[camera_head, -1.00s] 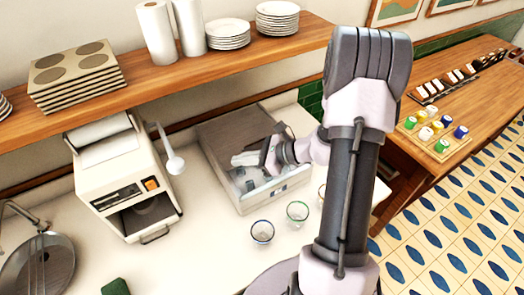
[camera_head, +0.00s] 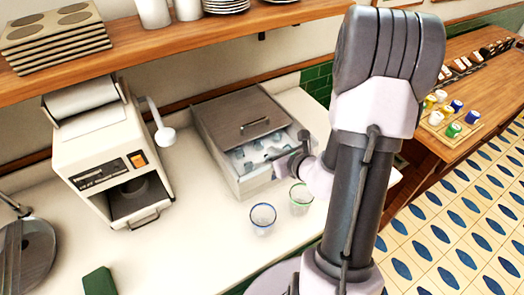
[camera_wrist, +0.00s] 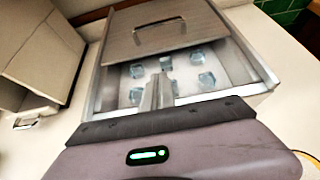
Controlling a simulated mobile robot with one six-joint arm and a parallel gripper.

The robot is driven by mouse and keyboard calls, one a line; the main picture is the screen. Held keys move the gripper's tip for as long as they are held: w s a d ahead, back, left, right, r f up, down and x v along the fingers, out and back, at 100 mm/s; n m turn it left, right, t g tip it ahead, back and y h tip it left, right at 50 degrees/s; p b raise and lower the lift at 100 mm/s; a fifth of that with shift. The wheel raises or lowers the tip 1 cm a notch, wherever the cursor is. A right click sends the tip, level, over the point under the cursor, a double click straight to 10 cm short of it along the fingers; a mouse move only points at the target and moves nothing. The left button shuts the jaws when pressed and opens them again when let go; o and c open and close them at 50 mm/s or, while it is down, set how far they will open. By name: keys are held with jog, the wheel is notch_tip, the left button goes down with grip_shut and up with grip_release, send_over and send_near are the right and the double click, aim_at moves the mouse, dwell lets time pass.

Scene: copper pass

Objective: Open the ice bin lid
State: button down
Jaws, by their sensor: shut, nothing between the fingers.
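The ice bin (camera_head: 225,170) is a grey-white box on the counter. Its flat grey lid (camera_head: 225,112) covers the rear part, and the front part is uncovered. The lid's bar handle (camera_head: 255,124) also shows in the wrist view (camera_wrist: 158,33). Clear ice cubes (camera_head: 255,150) lie in the uncovered front and show in the wrist view (camera_wrist: 206,79). My gripper (camera_head: 280,155) is at the front right of the bin. In the wrist view its fingers (camera_wrist: 160,82) are shut and empty, over the uncovered front and apart from the handle.
A blue-rimmed glass (camera_head: 263,218) and a green-rimmed glass (camera_head: 300,198) stand in front of the bin. A wooden shelf (camera_head: 180,40) runs above.

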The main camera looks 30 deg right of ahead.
jog(key=w, duration=0.2)
jog(key=w+f, duration=0.1)
jog(key=w, duration=0.3)
jog(key=shift+d+f, duration=0.2)
jog(key=shift+d, duration=0.05)
jog(key=shift+w, duration=0.6)
jog(key=shift+w, duration=0.1)
